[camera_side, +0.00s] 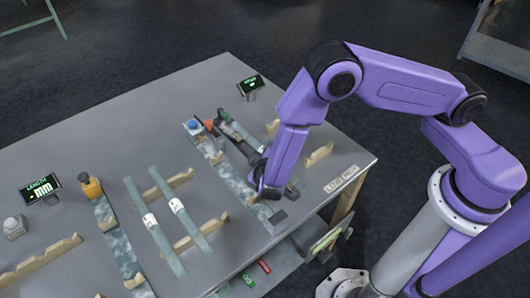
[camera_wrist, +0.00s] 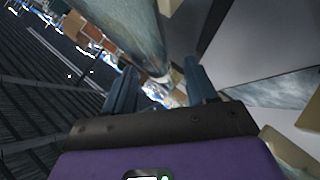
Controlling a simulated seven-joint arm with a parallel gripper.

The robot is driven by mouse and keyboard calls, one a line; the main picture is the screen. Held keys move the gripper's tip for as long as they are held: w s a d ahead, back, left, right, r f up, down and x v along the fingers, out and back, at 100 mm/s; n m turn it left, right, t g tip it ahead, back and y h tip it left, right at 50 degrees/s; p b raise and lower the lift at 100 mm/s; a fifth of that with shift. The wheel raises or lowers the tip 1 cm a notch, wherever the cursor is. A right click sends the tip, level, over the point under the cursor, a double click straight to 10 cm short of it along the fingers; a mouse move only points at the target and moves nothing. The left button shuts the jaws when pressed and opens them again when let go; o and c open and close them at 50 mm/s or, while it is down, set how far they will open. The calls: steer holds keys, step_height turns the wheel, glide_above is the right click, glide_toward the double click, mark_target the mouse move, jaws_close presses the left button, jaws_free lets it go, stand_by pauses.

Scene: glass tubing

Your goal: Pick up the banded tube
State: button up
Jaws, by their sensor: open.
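Two long grey-green tubes lie side by side across notched wooden rests in the side view. The left tube (camera_side: 136,195) and the right tube (camera_side: 160,183) each carry a white band or label near the middle; I cannot tell which one is meant. My gripper (camera_side: 257,188) is to the right of both tubes, low over the marbled strip on the right, apart from them. In the wrist view my gripper (camera_wrist: 160,80) has its two dark fingers spread. A grey-green rounded length (camera_wrist: 136,32) runs down towards the gap between them; I cannot tell what it is.
The grey table (camera_side: 100,135) holds a left marbled strip (camera_side: 112,238) with an orange block, and a length display (camera_side: 40,188). A marbled strip (camera_side: 208,148) with blue and orange knobs lies beneath my arm. A dark block (camera_side: 276,220) and a wooden rest (camera_side: 319,155) are nearby.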

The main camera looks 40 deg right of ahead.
jaws_close()
